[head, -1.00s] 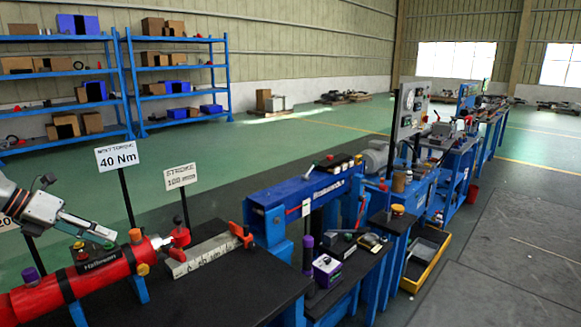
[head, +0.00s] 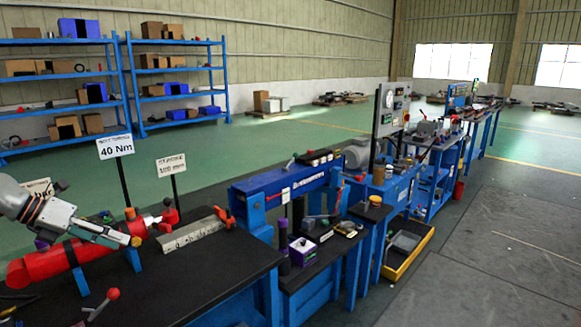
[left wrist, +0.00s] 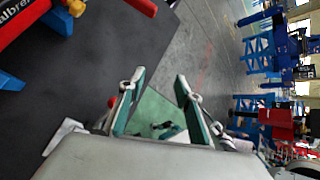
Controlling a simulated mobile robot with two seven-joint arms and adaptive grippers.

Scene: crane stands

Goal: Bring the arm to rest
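My left gripper (head: 126,240) comes in from the left in the head view, in front of the red cylinder (head: 65,260) on the black bench top. In the left wrist view its two fingers (left wrist: 160,100) stand apart with nothing held between them. That view shows part of the red cylinder (left wrist: 18,18) at the upper left, apart from the fingers. My right gripper is not in view.
The black bench top (head: 205,270) carries a metal block (head: 192,233) and a red-knobbed lever (head: 103,303). Sign posts stand behind, including the 40 Nm sign (head: 115,146). A blue press (head: 285,190) stands right of the bench. Grey floor (head: 500,260) is open at right.

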